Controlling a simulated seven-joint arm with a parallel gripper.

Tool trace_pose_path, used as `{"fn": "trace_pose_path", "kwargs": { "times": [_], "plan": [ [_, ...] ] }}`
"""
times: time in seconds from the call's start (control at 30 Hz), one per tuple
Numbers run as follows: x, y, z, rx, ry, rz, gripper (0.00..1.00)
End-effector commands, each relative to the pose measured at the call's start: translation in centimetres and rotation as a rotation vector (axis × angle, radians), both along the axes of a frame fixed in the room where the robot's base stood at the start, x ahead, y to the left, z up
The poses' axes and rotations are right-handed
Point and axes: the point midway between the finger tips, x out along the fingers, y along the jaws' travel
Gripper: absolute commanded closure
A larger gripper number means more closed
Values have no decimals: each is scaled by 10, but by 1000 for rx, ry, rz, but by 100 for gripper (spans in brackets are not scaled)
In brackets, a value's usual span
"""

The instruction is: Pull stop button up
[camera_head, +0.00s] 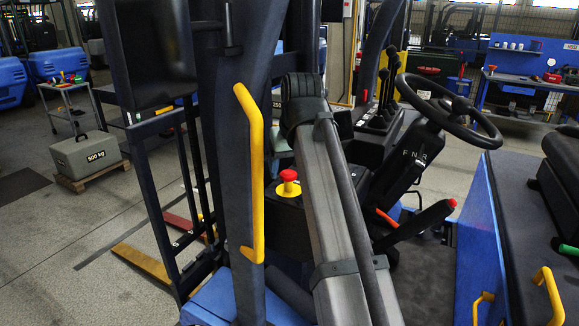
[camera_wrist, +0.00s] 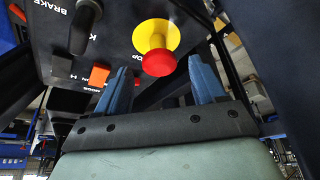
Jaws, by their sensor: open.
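The stop button has a red mushroom head (camera_wrist: 158,63) on a yellow base (camera_wrist: 150,33), mounted on a dark console panel. In the head view the red-topped stop button (camera_head: 289,176) stands on its yellow base, just left of my grey arm. My gripper (camera_wrist: 160,67) is open, with one blue finger on each side of the red head in the wrist view. A gap shows between each finger and the head. I cannot tell how far the fingertips reach in depth. In the head view my fingers are not clearly visible.
Beside the button on the panel are a black lever (camera_wrist: 84,28) marked BRAKE and an orange switch (camera_wrist: 99,75). A steering wheel (camera_head: 447,108) and black levers (camera_head: 384,85) stand to the right. A mast post with a yellow handrail (camera_head: 256,180) rises left of the button.

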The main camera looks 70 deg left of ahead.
Motion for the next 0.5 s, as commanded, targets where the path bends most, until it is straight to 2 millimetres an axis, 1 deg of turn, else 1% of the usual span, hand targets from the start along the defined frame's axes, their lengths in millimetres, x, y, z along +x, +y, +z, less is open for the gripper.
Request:
{"fn": "trace_pose_path", "kwargs": {
  "times": [0.17, 0.5],
  "plan": [
    [0, -9, 24, 3, 0, 0, 31],
    [0, -34, 85, 2, 0, 0, 31]
  ]
}}
